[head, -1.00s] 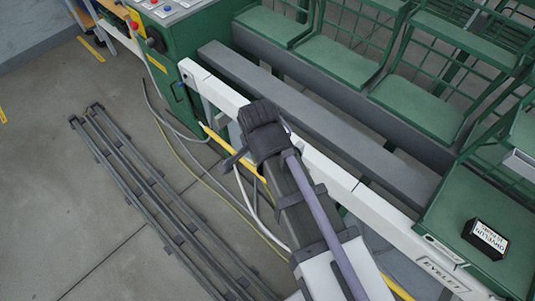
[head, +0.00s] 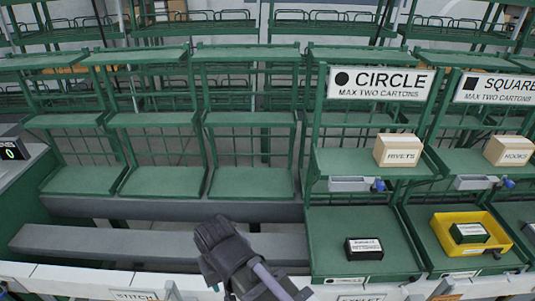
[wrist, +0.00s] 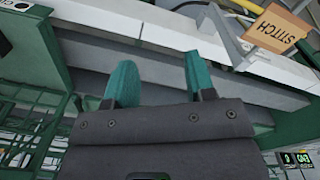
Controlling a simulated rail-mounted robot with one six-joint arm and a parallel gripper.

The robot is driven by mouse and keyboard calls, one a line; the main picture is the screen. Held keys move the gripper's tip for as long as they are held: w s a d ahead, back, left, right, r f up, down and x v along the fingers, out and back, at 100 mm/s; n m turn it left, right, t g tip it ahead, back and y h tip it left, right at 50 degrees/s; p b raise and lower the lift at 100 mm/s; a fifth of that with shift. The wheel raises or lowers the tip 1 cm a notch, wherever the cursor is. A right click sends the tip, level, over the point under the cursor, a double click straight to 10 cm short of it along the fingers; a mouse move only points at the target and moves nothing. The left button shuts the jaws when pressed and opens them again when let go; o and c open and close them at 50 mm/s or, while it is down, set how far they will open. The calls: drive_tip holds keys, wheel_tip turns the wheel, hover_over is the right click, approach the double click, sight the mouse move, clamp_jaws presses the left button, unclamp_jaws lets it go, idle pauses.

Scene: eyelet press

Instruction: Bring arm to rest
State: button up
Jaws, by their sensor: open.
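My arm shows at the bottom middle of the head view, and its dark wrist end stands in front of the grey bench rail (head: 150,250). In the wrist view my gripper (wrist: 158,78) has two teal fingers standing apart with nothing between them. Its fingertips lie in front of the grey rail and white edge of the bench. The fingertips cannot be made out in the head view.
Green shelf bays line the bench. A black carton (head: 364,249) sits in the bay under the CIRCLE sign (head: 381,85), with a RIVETS carton (head: 397,150) above. A yellow tray (head: 444,240) holds another dark carton (head: 469,233). A STITCH sign (wrist: 277,29) stands near the gripper. The left bays are empty.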

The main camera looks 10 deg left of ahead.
drive_tip(key=w+d+m, duration=0.2)
drive_tip(key=w+d, duration=0.2)
drive_tip(key=d, duration=0.8)
drive_tip(key=w+d+m, duration=0.3)
drive_tip(key=w+d, duration=0.1)
drive_tip(key=d, duration=0.8)
drive_tip(key=w+d+m, duration=0.3)
drive_tip(key=w+d, duration=0.1)
drive_tip(key=d, duration=0.8)
drive_tip(key=shift+w+d, duration=0.25)
drive_tip(key=shift+w, duration=0.15)
drive_tip(key=shift+o, duration=0.4)
